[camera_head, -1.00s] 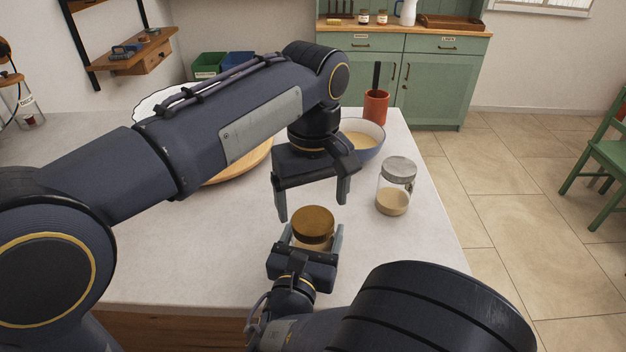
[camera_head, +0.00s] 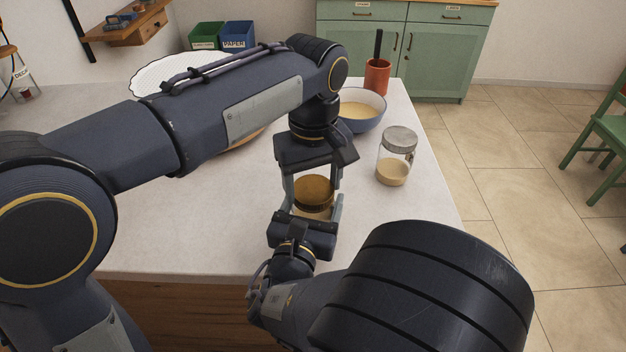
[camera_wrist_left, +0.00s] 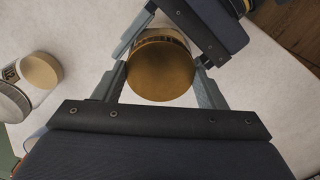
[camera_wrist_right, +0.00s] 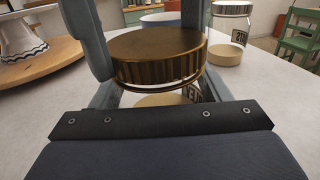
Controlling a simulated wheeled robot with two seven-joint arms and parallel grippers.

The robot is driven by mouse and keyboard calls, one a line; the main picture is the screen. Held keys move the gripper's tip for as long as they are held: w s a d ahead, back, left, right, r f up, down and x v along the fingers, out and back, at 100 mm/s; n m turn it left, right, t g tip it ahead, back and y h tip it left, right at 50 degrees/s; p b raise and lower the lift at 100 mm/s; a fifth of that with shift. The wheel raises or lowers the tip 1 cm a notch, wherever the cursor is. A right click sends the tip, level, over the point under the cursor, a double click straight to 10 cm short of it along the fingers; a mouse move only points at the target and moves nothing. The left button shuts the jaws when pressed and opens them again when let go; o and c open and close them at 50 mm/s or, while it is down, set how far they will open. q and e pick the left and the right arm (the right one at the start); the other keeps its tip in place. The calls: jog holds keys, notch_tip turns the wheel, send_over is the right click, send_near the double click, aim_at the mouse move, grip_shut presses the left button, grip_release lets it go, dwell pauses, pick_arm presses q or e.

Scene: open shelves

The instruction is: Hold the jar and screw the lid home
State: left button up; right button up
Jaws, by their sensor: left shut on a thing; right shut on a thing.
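The bronze, ribbed-edge lid (camera_head: 314,188) sits level on top of a clear jar (camera_wrist_right: 160,100) with pale contents and a partly hidden label. The lid fills the middle of the left wrist view (camera_wrist_left: 160,72). My left gripper (camera_head: 313,194) reaches down from above and is shut on the lid, one finger on each side. My right gripper (camera_head: 319,211) comes in from the front, lower down, and is shut on the jar's body. The right wrist view shows the lid (camera_wrist_right: 155,58) close up. My fingers hide much of the jar, and whether the thread is engaged cannot be seen.
A second jar with a grey lid (camera_head: 394,172) stands right of my grippers on the white counter (camera_head: 400,240). Behind are a bowl (camera_head: 362,122) and a red utensil pot (camera_head: 377,78). A scalloped white dish (camera_head: 160,75) is at the back left. The counter's right edge is near.

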pick_arm(q)
jog(key=m, duration=1.5)
jog(key=shift+m, duration=0.3)
jog(key=o, duration=1.1)
jog(key=shift+o, duration=0.2)
notch_tip(320, 180, up, 12)
